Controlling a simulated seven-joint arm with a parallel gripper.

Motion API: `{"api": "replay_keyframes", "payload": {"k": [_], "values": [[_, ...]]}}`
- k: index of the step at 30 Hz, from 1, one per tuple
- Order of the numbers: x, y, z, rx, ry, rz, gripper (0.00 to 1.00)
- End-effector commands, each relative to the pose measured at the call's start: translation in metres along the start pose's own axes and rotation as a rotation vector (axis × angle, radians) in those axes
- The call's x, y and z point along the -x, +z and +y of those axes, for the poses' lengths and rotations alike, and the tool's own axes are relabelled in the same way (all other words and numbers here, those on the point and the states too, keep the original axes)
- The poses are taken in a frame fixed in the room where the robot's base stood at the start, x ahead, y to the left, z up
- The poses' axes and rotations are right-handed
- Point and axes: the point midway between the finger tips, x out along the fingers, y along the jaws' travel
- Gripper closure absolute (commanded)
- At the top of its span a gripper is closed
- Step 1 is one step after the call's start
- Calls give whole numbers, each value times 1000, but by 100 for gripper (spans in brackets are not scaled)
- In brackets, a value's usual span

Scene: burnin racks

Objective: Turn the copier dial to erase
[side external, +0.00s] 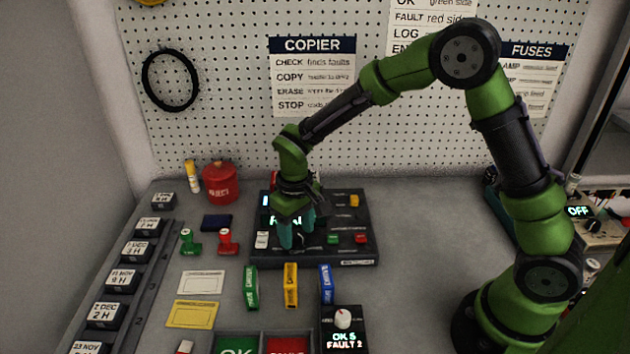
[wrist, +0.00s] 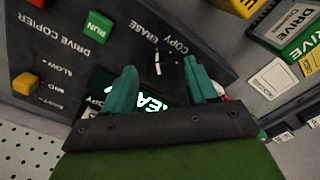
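The drive copier (side external: 345,205) is a dark box on the bench, with printed labels and several coloured buttons. Its dark dial (wrist: 157,64) shows a white pointer line in the wrist view. The words COPY and ERASE are printed beside it, inverted in this view. My gripper (wrist: 162,72) has teal fingers, apart on either side of the dial, with no clear contact. In the side view my gripper (side external: 297,240) points down over the copier's front middle, and its fingers hide most of the dial. The lit display (wrist: 150,104) is partly covered by the gripper.
A green RUN button (wrist: 97,27) and an orange knob (wrist: 26,84) sit on the copier. Green, yellow and blue drives (side external: 291,285) stand in front of it. A red canister (side external: 221,182) and two stamps (side external: 228,241) are at left. The bench right of the copier is clear.

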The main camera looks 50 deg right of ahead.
Motion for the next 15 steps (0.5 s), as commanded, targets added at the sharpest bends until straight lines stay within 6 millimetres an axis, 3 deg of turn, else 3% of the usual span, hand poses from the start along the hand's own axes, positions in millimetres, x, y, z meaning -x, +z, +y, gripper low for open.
{"api": "replay_keyframes", "payload": {"k": [10, 15], "values": [[3, 0, 0, -2, 0, 0, 40], [24, -1, 0, -2, 0, 4, 40]]}}
